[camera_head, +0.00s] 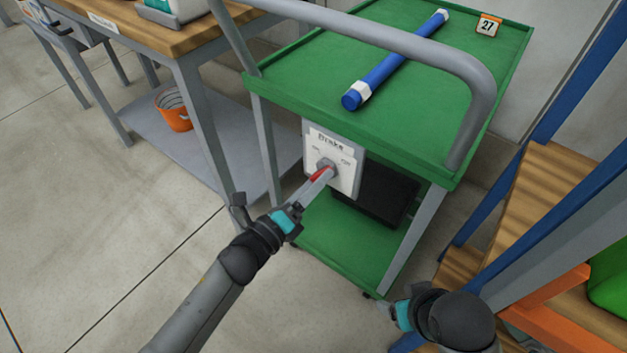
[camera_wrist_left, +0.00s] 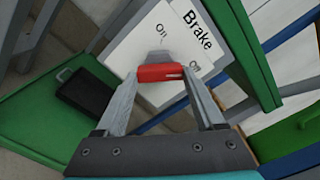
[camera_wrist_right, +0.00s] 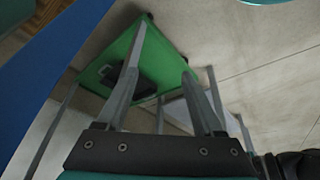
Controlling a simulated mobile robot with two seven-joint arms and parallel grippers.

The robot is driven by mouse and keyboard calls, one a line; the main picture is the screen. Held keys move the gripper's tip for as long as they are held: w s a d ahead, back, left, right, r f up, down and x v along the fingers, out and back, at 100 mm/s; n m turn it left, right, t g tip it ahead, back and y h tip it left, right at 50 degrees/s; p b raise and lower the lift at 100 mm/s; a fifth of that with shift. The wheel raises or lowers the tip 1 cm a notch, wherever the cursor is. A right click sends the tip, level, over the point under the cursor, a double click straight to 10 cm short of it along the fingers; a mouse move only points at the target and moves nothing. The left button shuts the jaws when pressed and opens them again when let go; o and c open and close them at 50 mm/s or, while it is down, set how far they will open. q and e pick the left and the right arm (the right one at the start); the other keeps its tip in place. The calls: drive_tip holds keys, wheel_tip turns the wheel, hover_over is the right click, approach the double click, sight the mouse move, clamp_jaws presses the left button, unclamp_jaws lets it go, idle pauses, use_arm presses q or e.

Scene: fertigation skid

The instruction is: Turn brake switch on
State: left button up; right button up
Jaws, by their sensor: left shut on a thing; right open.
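The brake switch is a red handle (camera_head: 320,174) on a white panel (camera_head: 346,178) marked "Brake", fixed to the end of a green cart below its top. In the left wrist view the red handle (camera_wrist_left: 160,73) lies crosswise between the fingertips, below the "On" mark and beside a second, partly hidden mark. I cannot tell which mark it points to. My left gripper (camera_wrist_left: 160,82) is shut on the handle, with a finger touching each end. My right gripper (camera_wrist_right: 160,85) is open and empty, low beside the cart's right front leg.
A grey push rail (camera_head: 400,45) curves over the cart's green top (camera_head: 330,45), where a blue tube (camera_head: 395,60) and a "27" tag (camera_head: 489,25) lie. A dark flat box (camera_head: 375,195) is on the lower shelf. A wooden-shelved rack (camera_head: 530,190) stands close on the right; floor is clear at left.

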use_arm(q)
drive_tip(key=shift+r+n+p, duration=0.15)
drive_tip(key=shift+n+p, duration=3.05)
drive_tip(key=shift+n, duration=5)
use_arm(e)
drive_tip(key=s+f+g, duration=0.1)
drive_tip(key=s+f, duration=0.1)
drive_tip(key=f, duration=0.4)
drive_tip(key=s+d+f+g, duration=0.1)
drive_tip(key=s+f, duration=0.1)
drive_tip(key=f, duration=0.4)
drive_tip(key=shift+s+d+f, duration=0.25)
drive_tip(key=shift+s+f, duration=0.05)
drive_tip(key=shift+f, duration=0.2)
use_arm(q)
drive_tip(key=o, duration=1.4)
drive_tip(key=shift+c, duration=0.2)
